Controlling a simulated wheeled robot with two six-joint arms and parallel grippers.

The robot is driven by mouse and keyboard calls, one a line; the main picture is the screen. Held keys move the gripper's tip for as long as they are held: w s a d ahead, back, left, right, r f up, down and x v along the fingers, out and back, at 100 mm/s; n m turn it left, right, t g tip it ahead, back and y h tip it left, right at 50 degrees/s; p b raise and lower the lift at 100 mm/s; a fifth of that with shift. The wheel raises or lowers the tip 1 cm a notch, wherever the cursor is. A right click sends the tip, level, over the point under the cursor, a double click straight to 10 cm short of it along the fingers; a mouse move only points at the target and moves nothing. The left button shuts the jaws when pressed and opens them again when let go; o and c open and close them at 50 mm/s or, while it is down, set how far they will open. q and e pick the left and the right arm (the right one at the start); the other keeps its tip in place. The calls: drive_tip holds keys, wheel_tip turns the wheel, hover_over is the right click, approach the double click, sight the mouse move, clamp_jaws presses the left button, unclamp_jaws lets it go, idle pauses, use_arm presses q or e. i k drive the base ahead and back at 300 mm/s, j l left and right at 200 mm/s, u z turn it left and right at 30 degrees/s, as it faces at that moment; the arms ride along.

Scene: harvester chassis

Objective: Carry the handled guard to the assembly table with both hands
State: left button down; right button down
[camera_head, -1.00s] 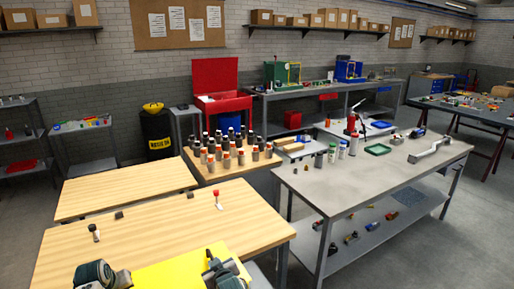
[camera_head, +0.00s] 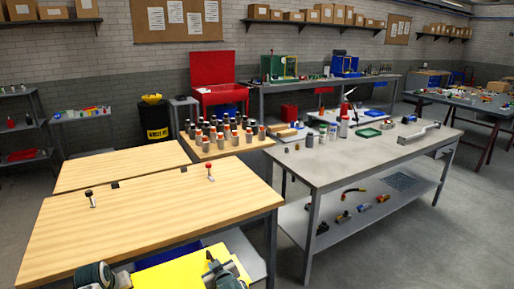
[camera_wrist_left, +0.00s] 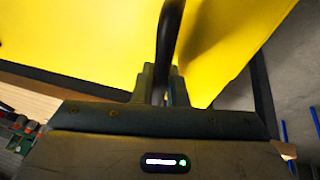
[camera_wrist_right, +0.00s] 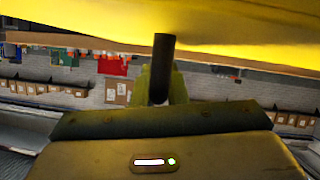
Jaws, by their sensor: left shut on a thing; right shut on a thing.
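The yellow guard (camera_head: 185,272) is at the bottom of the head view, held between my two grippers, in front of the near edge of a wood-topped table (camera_head: 150,220). My left gripper (camera_wrist_left: 160,85) is shut on a dark bar handle (camera_wrist_left: 170,35), with the yellow panel (camera_wrist_left: 90,40) behind it. My right gripper (camera_wrist_right: 160,88) is shut on another dark handle (camera_wrist_right: 163,60) under the yellow panel (camera_wrist_right: 240,25). The guard's lower part is cut off by the head view. I cannot tell which table is the assembly table.
A grey table (camera_head: 370,155) with bottles, a green tray (camera_head: 368,133) and a metal part stands to the right. A second wooden table (camera_head: 120,168) stands behind the first. Many bottles stand on a table behind. Floor (camera_head: 440,240) is clear at the right.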

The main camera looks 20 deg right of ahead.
sight(349, 156)
drive_tip(key=l, duration=2.05)
drive_tip(key=i+l, duration=0.1)
drive_tip(key=l, duration=4)
drive_tip(key=i, duration=0.05)
